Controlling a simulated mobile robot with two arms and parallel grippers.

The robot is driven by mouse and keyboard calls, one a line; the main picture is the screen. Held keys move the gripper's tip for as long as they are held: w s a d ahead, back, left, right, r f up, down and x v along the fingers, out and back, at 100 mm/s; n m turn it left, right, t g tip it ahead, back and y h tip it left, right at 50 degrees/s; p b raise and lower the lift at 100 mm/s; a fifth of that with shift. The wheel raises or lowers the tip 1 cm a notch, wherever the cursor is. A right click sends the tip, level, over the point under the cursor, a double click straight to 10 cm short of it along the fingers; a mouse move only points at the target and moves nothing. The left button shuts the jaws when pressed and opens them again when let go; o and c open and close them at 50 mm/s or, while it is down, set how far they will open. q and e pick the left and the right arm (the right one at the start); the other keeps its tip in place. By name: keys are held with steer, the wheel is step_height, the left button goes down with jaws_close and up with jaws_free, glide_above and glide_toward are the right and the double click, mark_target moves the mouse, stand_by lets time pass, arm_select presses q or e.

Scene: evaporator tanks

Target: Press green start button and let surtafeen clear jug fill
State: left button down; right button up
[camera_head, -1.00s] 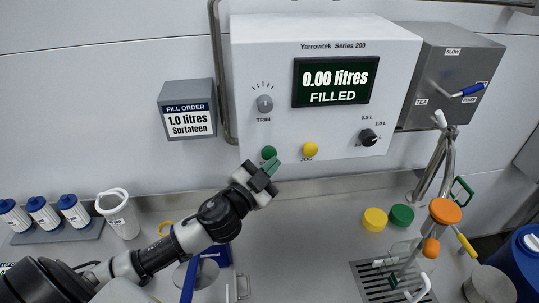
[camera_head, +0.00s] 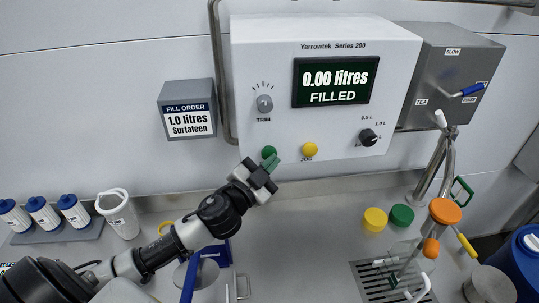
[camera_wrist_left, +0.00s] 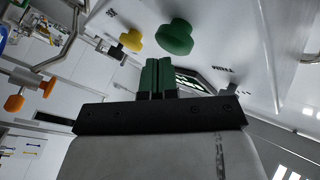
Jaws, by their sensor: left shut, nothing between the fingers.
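The green start button (camera_head: 268,152) is on the lower left front of the white Yarrowtek control box (camera_head: 250,75). My left gripper (camera_head: 271,163) is shut and empty, its green fingertips just below the button. In the left wrist view, the green button (camera_wrist_left: 174,38) is just beyond the shut fingertips (camera_wrist_left: 157,66), and contact cannot be told. The display (camera_head: 336,82) reads 0.00 litres FILLED. A clear jug (camera_head: 400,252) stands on the drain grate (camera_head: 366,283) at the right, partly hidden by the valve parts. My right gripper is not in view.
A yellow jog button (camera_head: 310,149) sits right of the green one, and a black selector knob (camera_head: 368,136) farther right. The fill order sign (camera_head: 188,120) reads 1.0 litres Surtafeen. Yellow (camera_head: 375,219) and green (camera_head: 401,215) caps lie left of the orange-topped valve (camera_head: 445,211).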

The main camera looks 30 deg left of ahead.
arm_select(q)
steer(key=shift+w+a, duration=0.35)
steer(key=shift+w, duration=0.1)
stand_by(0.6)
steer(key=shift+d, duration=0.1)
steer(key=shift+s+d, duration=0.5)
steer(key=shift+s, duration=0.3)
steer(key=shift+s+d, duration=0.75)
steer(key=shift+s, duration=0.25)
steer(key=shift+s+d, duration=0.75)
steer(key=shift+s, duration=0.2)
